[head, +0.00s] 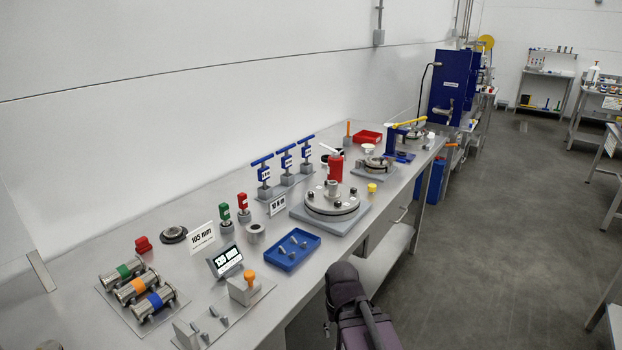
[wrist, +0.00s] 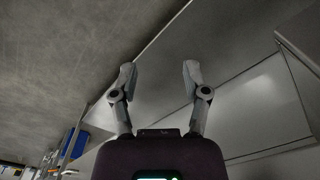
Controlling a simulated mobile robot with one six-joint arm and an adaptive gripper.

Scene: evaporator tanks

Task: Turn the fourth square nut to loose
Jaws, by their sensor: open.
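A round metal flange (head: 332,208) lies on a grey square base on the long bench, with small bolts or nuts around its rim. A similar, smaller flange assembly (head: 375,165) sits farther along. The nuts are too small to tell their shape or which is the fourth. My gripper (wrist: 159,73) is open and empty in the wrist view, its two fingers well apart. No nut shows between or near the fingers. My gripper is not seen in the head view; part of my dark arm shows at its lower middle, beside the bench's front edge.
On the bench (head: 115,252) stand blue T-handled tools (head: 286,161), a red bottle (head: 335,166), a blue tray (head: 292,250) with metal pins, a small display (head: 225,261) and banded cylinders (head: 138,288). A blue cabinet (head: 449,86) stands at the far end.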

